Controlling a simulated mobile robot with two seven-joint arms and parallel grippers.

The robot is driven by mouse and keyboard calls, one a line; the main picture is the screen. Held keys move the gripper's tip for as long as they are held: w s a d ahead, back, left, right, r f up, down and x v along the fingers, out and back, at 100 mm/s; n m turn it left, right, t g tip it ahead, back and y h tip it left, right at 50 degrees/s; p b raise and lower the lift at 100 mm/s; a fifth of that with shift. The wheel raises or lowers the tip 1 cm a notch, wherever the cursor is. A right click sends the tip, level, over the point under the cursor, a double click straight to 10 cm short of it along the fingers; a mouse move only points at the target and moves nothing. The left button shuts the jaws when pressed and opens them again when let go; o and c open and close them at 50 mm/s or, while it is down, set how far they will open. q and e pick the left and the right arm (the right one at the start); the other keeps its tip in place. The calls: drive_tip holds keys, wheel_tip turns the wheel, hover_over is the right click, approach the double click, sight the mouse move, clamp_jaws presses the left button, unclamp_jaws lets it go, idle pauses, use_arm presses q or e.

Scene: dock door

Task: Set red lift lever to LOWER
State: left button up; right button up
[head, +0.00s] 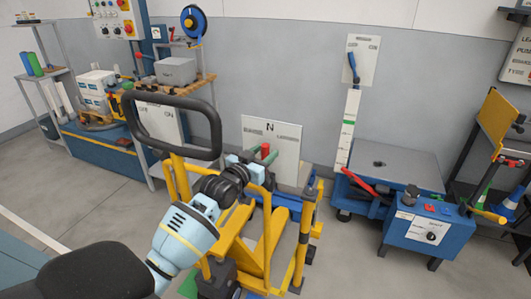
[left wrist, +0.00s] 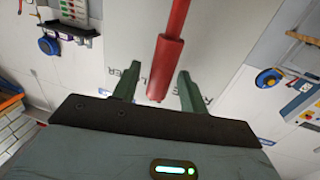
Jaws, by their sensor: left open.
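The red lift lever (left wrist: 167,65) shows in the left wrist view as a red rod with a thicker grip, in front of a pale panel (left wrist: 222,35). Its grip end lies between the two green fingers of my left gripper (left wrist: 157,88), with a visible gap on each side. The gripper is open. Partly hidden lettering shows on the panel either side of the lever. In the head view the red grip (head: 265,150) shows between the fingers of my left gripper (head: 263,157), before the panel (head: 285,133) marked N. My right gripper is not in view.
A yellow pallet truck (head: 262,240) with a black loop handle (head: 213,118) stands close around my left arm. A blue lift cart (head: 425,232) with another red lever (head: 360,183) stands to the right. A workbench (head: 105,155) is at the left. Floor is clear at the lower right.

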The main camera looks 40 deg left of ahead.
use_arm(q)
drive_tip(key=shift+w, duration=0.55)
clamp_jaws()
